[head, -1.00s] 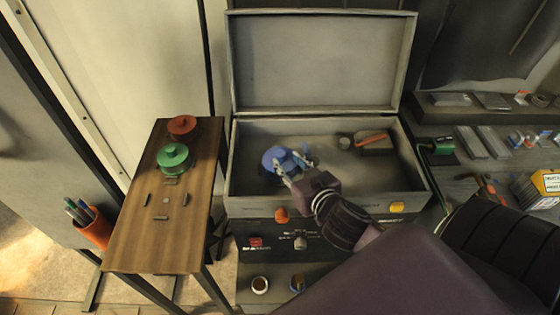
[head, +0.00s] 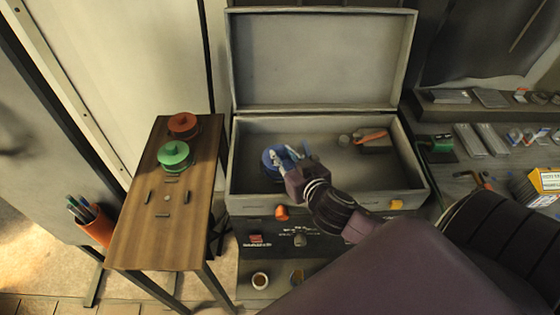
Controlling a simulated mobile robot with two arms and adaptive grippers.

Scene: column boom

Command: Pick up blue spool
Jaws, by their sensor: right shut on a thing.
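The blue spool (head: 269,161) is inside the open grey box, toward its left side. My right gripper (head: 283,157) reaches in from the lower right and is shut on the spool; its fingers cover part of the spool's top and right side. I cannot tell whether the spool touches the box floor. A green spool (head: 174,157) and a red spool (head: 183,124) stand on the wooden side table (head: 136,232). My left gripper is not in view.
The grey box (head: 327,199) has its lid (head: 320,62) raised at the back. An orange-handled tool (head: 371,136) lies in its right part. An orange pen cup (head: 96,229) is beside the table. Shelves with small goods stand at right.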

